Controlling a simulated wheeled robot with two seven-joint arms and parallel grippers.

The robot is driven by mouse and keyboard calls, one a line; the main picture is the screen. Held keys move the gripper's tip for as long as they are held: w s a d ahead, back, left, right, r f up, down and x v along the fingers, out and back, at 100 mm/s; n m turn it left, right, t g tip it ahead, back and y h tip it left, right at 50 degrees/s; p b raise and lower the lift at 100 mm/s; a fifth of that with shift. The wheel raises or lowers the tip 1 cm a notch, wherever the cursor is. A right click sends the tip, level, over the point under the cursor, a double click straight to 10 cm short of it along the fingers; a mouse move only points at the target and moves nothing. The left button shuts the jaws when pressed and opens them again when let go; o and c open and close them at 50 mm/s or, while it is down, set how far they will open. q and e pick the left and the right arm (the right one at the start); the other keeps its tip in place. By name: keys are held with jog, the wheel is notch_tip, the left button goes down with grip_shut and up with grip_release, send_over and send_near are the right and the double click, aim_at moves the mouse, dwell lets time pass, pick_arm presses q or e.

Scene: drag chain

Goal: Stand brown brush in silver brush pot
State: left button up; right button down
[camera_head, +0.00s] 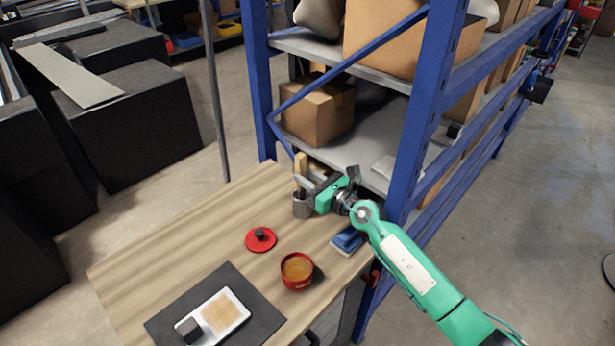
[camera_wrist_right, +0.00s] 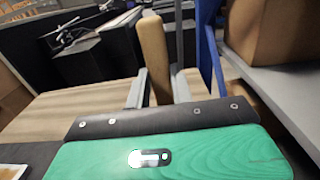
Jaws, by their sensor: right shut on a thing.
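The brown brush (camera_head: 300,165) stands upright at the silver brush pot (camera_head: 302,207), near the table's back right edge. My right gripper (camera_head: 304,182) is shut on the brush's handle just above the pot. The wrist view shows the light brown handle (camera_wrist_right: 154,55) rising between the two fingers. The brush's lower end is hidden by the gripper and pot, so I cannot tell how deep it sits. The pot does not show in the wrist view. My left gripper is not in view.
A red bowl (camera_head: 297,271), a red lid (camera_head: 260,240) and a blue item (camera_head: 348,240) are on the wooden table (camera_head: 180,240). A dark mat (camera_head: 165,322) holds a white tray (camera_head: 235,318). A blue shelf post (camera_head: 425,110) stands close to my right arm. The table's left is clear.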

jog(key=shift+f, duration=0.45)
jog(key=c, duration=1.1)
grip_release()
jog(key=shift+c, duration=0.2)
jog(key=shift+d, duration=0.1)
jog(key=b+v, duration=0.1)
jog(key=v, duration=1.2)
jog(key=shift+s+d+b, duration=0.2)
jog(key=shift+s+b, duration=0.1)
jog(key=shift+b, duration=0.1)
